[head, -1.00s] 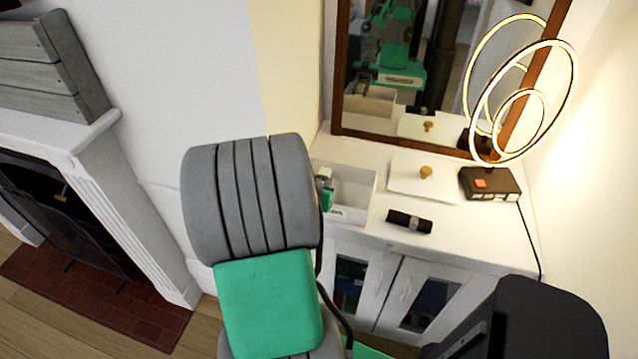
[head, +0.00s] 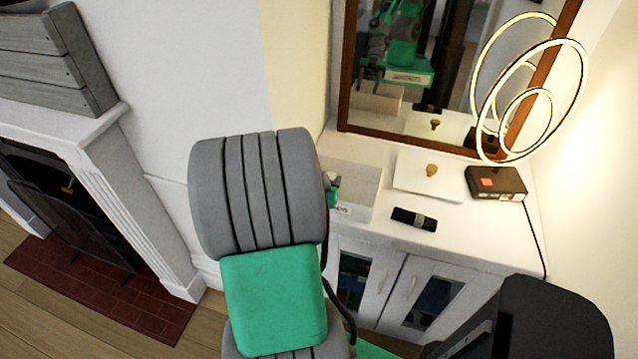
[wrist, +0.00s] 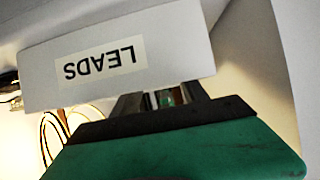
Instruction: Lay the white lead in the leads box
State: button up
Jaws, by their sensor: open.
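The white open-topped leads box (head: 362,190) stands on the white cabinet top, partly hidden behind my arm in the head view. In the wrist view its wall (wrist: 185,45) fills the upper middle, with the label LEADS (wrist: 100,63) upside down. My gripper (wrist: 160,98) is open, its dark fingers close to the labelled wall; I cannot tell whether they touch it. In the head view only a green bit of my gripper (head: 332,191) shows at the box's left part. I cannot make out the white lead in either view.
A white lid-like panel with a wooden knob (head: 431,170) lies right of the box. A ring lamp (head: 496,182) stands further right. A framed mirror (head: 343,110) rises behind. The fireplace is at left.

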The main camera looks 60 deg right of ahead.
jog(key=r+v, duration=0.1)
jog(key=v, duration=1)
jog(key=w+a+n+t+y, duration=0.1)
jog(key=w+a+n+y, duration=0.3)
jog(key=w+a, duration=0.4)
jog(key=w+a+n+t+y, duration=0.2)
jog(key=w+a+n+y, duration=0.2)
jog(key=w+a, duration=0.5)
jog(key=s+a+r+n+y, duration=0.1)
jog(key=a+r+n+y, duration=0.1)
jog(key=a, duration=0.6)
jog(key=s+a+r+n+g+y, duration=0.1)
jog(key=a+r+n+y, duration=0.1)
jog(key=a+n, duration=0.4)
jog(key=a+r, duration=0.1)
jog(key=a, duration=0.2)
jog(key=shift+s+r+n+g+p, duration=0.3)
jog(key=shift+s+r+p, duration=0.05)
jog(key=shift+r+p, duration=0.05)
jog(key=shift+d, duration=0.1)
